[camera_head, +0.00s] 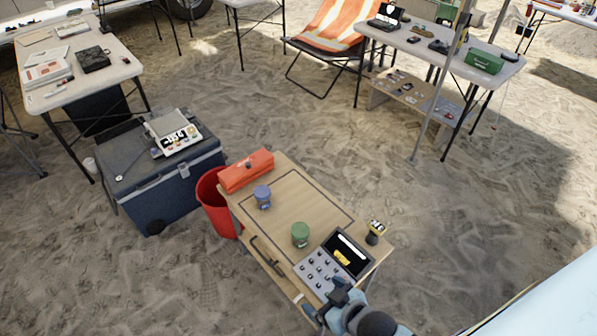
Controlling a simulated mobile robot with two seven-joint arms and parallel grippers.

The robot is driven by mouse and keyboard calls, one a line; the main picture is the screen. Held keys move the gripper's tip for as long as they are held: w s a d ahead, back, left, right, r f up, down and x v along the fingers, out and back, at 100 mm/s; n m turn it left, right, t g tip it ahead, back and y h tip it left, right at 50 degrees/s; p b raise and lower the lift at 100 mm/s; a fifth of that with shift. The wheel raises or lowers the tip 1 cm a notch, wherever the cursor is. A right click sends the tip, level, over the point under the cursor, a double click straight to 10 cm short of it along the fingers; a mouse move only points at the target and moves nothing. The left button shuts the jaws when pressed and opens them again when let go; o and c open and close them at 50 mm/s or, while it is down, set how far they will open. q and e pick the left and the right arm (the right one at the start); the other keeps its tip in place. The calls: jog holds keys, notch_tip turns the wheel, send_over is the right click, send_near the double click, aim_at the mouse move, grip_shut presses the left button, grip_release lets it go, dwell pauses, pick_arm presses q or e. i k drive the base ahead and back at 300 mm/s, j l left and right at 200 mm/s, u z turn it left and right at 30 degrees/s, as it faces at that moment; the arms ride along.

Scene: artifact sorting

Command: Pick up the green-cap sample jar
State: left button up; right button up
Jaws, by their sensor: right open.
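The green-cap sample jar (300,234) stands upright on the small wooden table (302,194), near its right-hand middle. A similar jar with a blue cap (263,197) stands on the same table, further back and to the left. My right gripper (332,291) is at the bottom of the view, over the table's near end by the keypad device. It is apart from the green-cap jar, which is up and left of it. Its fingers are small and dark here, and nothing shows held between them. My left gripper is out of view.
A small dark and yellow item (375,233) stands at the table's right edge. A red bucket (212,202) and blue cooler (150,190) stand left.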

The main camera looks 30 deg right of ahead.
aim_at(297, 244)
jog(key=z, duration=0.8)
